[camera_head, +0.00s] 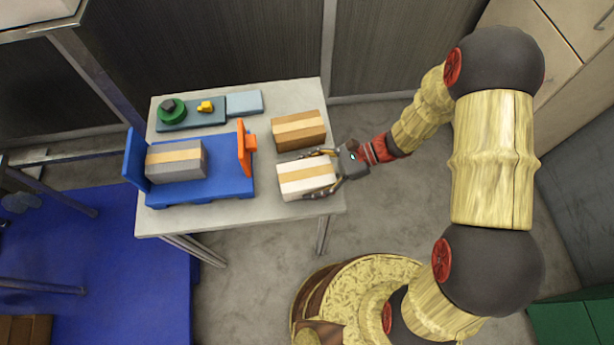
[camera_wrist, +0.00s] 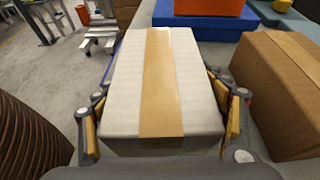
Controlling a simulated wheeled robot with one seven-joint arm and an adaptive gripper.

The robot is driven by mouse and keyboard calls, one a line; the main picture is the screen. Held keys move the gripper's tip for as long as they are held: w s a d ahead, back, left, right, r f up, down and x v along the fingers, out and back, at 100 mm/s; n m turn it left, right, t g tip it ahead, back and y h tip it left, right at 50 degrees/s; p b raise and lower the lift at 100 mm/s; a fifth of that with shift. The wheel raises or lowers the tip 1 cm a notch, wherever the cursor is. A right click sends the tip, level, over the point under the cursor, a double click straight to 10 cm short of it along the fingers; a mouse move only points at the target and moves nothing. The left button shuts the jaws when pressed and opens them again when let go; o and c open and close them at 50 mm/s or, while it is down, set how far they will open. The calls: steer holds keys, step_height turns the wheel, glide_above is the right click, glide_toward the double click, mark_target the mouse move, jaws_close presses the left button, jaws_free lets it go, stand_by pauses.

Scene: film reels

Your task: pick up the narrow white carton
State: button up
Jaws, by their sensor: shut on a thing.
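The narrow white carton (camera_head: 307,178) has a tan tape strip along its top. It is at the right front part of the grey table in the head view. In the wrist view the white carton (camera_wrist: 196,92) fills the middle, between the finger pads. My gripper (camera_head: 323,173) reaches in from the right and is shut on the carton, one finger on each long side; it also shows in the wrist view (camera_wrist: 165,115). The carton's underside is hidden, so I cannot tell whether it touches the table.
A brown carton (camera_head: 299,130) stands close behind the white one. A blue fixture (camera_head: 226,180) holds a grey carton (camera_head: 176,161) and has an orange part (camera_head: 245,148). A tray (camera_head: 190,116) with a green reel (camera_head: 172,112) is at the back. The table (camera_head: 280,95) has little bare space.

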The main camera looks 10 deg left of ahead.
mark_target(304, 174)
steer(key=shift+r, duration=0.5)
step_height(304, 174, up, 3)
steer(key=shift+f+p, duration=0.15)
steer(key=shift+p, duration=0.8)
steer(key=s+r, duration=0.1)
steer(key=s+a+r+p, duration=0.1)
steer(key=s+r, duration=0.1)
steer(key=s+r+p, duration=0.1)
steer(key=r, duration=0.1)
steer(key=shift+s+a+r, duration=0.1)
steer(key=shift+s+a, duration=0.05)
steer(key=shift+a, duration=0.1)
steer(key=s+a+r+p, duration=0.2)
steer(key=s+a+r, duration=0.1)
steer(key=s, duration=0.6)
steer(key=shift+r, duration=0.5)
